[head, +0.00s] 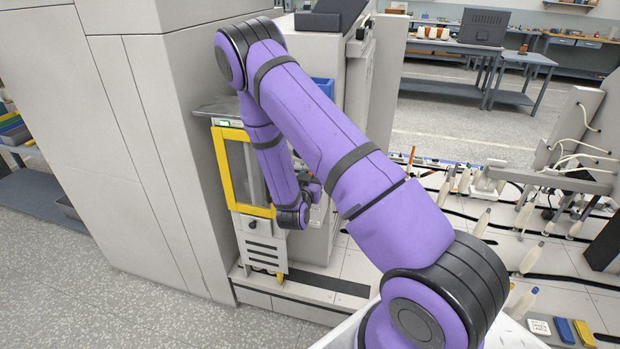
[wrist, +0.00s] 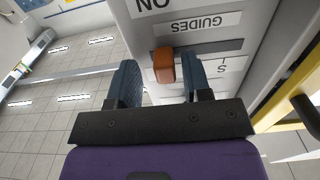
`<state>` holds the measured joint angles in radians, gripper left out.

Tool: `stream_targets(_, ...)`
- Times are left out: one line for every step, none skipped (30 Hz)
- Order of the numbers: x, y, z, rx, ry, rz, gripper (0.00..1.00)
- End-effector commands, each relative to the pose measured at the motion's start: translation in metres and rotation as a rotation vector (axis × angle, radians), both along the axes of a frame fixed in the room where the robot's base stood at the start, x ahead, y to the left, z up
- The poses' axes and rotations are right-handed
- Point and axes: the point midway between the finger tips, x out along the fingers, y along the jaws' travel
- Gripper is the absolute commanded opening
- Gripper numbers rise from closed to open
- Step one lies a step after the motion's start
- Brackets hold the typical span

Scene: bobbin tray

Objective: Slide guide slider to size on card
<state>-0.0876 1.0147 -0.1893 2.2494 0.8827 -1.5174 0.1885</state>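The guide slider is an orange-brown knob (wrist: 163,65) on a dark slot in a pale panel, under a label reading GUIDES (wrist: 205,24). A second label (wrist: 225,65), starting with "S", is partly hidden by my right finger. My gripper (wrist: 158,72) is open in the wrist view. Its two blue fingers stand either side of the knob, the right one closer, with a gap visible on the left. I cannot tell whether the right finger touches it. No size card can be made out. In the head view my arm hides the slider.
A yellow-framed door (head: 224,170) is on the machine in the head view; its yellow edge and a black handle (wrist: 305,107) show at right in the wrist view. A tall pale cabinet (head: 110,130) stands left. A bench with several bobbins and cables is at right.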

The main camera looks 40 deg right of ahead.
Motion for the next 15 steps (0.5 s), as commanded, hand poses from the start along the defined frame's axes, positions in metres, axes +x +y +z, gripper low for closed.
stream_targets(0.000, 0.000, 0.000, 0.000, 0.000, 0.001, 0.45)
stream_targets(0.000, 0.000, 0.000, 0.000, 0.000, 0.001, 0.45)
stream_targets(0.000, 0.001, 0.000, 0.001, -0.001, 0.001, 0.45)
stream_targets(-0.001, 0.002, 0.000, 0.001, -0.001, 0.001, 0.45)
stream_targets(-0.002, 0.003, 0.000, 0.001, -0.001, 0.002, 0.45)
stream_targets(-0.003, 0.006, 0.000, 0.001, 0.000, 0.002, 0.45)
stream_targets(-0.005, 0.009, 0.000, 0.001, 0.000, 0.002, 0.45)
stream_targets(-0.007, 0.012, 0.000, 0.001, 0.001, 0.003, 0.45)
stream_targets(-0.011, 0.017, 0.000, 0.000, 0.001, 0.004, 0.45)
stream_targets(-0.014, 0.020, 0.000, 0.000, 0.002, 0.004, 0.45)
stream_targets(-0.018, 0.025, 0.000, 0.000, 0.002, 0.004, 0.45)
stream_targets(-0.022, 0.031, 0.000, 0.000, 0.001, 0.005, 0.45)
stream_targets(-0.026, 0.036, 0.000, 0.001, 0.002, 0.004, 0.45)
stream_targets(-0.030, 0.040, 0.000, 0.002, 0.003, 0.004, 0.45)
stream_targets(-0.034, 0.047, 0.000, 0.000, 0.003, 0.005, 0.45)
